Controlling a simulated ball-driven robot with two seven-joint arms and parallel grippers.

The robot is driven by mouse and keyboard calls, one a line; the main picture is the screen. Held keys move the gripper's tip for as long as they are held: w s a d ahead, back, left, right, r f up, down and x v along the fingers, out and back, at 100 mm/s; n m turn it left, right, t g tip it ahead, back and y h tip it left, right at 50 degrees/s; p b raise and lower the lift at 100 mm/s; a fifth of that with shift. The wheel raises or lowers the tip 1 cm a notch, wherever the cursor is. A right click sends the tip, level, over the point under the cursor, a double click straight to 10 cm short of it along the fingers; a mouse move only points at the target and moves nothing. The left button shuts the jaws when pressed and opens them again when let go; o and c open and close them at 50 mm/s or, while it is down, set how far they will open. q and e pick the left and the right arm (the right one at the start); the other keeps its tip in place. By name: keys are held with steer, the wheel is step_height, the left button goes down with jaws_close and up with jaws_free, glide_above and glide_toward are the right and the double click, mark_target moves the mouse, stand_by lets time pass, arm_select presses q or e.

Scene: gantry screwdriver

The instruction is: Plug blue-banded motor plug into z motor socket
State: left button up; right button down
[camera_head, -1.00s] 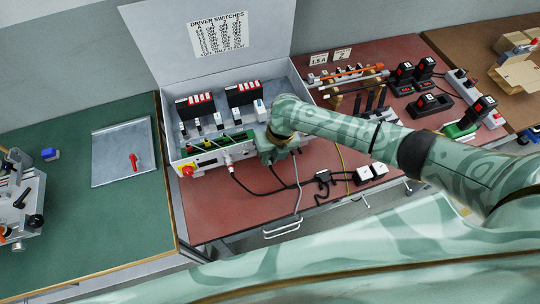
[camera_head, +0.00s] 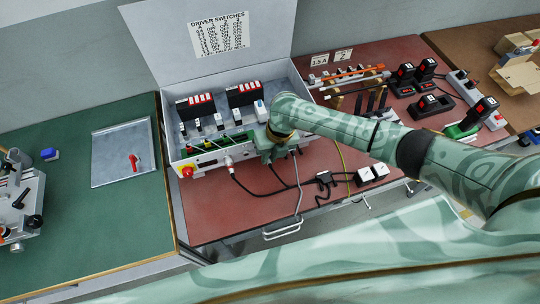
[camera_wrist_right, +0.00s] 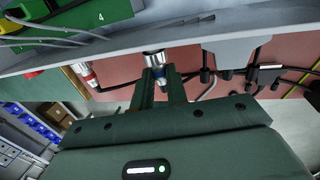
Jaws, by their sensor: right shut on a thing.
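In the right wrist view, the blue-banded motor plug (camera_wrist_right: 155,60) is a silver cylinder with a dark blue band. My right gripper (camera_wrist_right: 158,88) is shut on it. The plug's front end meets the lower edge of the grey driver box wall (camera_wrist_right: 215,30); I cannot tell whether it is seated. The z motor socket is hidden behind the plug and wall. In the head view, my right gripper (camera_head: 272,150) is at the front right of the open driver box (camera_head: 205,172) and hides the plug. My left gripper is not in view.
A red-banded plug (camera_wrist_right: 86,75) sits at the box front, left of my gripper. A red-yellow knob (camera_head: 187,171) is on the box front.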

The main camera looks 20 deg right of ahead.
steer(key=shift+w, duration=0.35)
stand_by(0.3)
steer(key=c, duration=1.3)
jaws_free()
steer(key=shift+r, duration=0.15)
steer(key=p+v, duration=0.4)
steer(key=v, duration=0.1)
steer(key=shift+r, duration=0.1)
